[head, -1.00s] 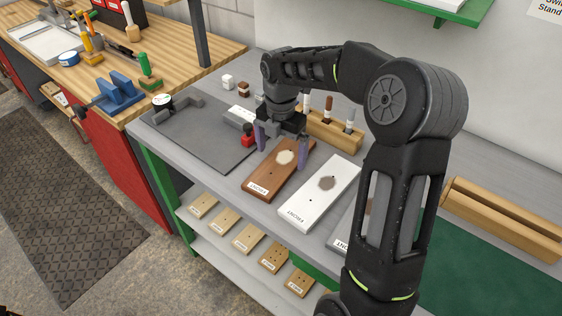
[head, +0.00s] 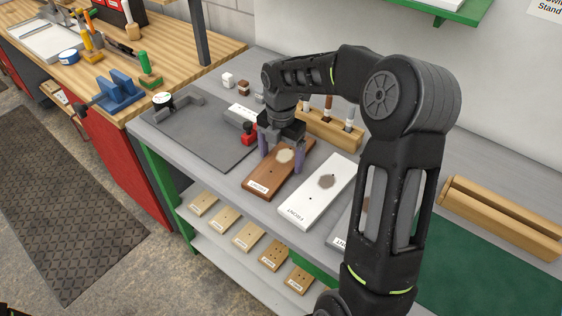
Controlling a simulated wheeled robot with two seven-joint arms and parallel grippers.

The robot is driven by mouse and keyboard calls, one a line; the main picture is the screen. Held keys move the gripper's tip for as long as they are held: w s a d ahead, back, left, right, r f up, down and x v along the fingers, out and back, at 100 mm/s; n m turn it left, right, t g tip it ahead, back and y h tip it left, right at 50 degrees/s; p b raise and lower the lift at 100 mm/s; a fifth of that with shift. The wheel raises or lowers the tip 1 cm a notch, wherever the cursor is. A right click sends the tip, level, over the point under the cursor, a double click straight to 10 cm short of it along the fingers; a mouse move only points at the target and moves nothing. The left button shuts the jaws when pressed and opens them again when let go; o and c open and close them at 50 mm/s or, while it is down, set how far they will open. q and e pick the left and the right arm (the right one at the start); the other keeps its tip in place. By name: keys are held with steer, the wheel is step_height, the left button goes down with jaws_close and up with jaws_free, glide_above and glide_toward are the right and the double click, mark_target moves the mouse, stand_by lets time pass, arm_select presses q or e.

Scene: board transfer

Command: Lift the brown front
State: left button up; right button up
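The brown front (head: 279,178) is a flat wooden board with a pale oval spot and a "FRONT" label at its near end. It lies at the grey bench's middle, beside the white front (head: 312,200). My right gripper (head: 281,162) is over its far half, pointing down, with one purple finger against each long side. The fingers look closed on the board's edges. Any gap under the board is too small to tell. My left gripper is not in view.
A dark grey plate with a fixture (head: 190,133) and red-knobbed clamp (head: 249,133) lies left of the board. A wooden rack (head: 330,130) with markers stands behind. My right arm hides part of another board on the right.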

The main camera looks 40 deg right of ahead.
mark_target(281, 160)
steer(key=c, duration=1.3)
steer(key=shift+r, duration=0.15)
step_height(281, 160, up, 10)
steer(key=shift+f+b, duration=0.1)
steer(key=shift+b, duration=0.45)
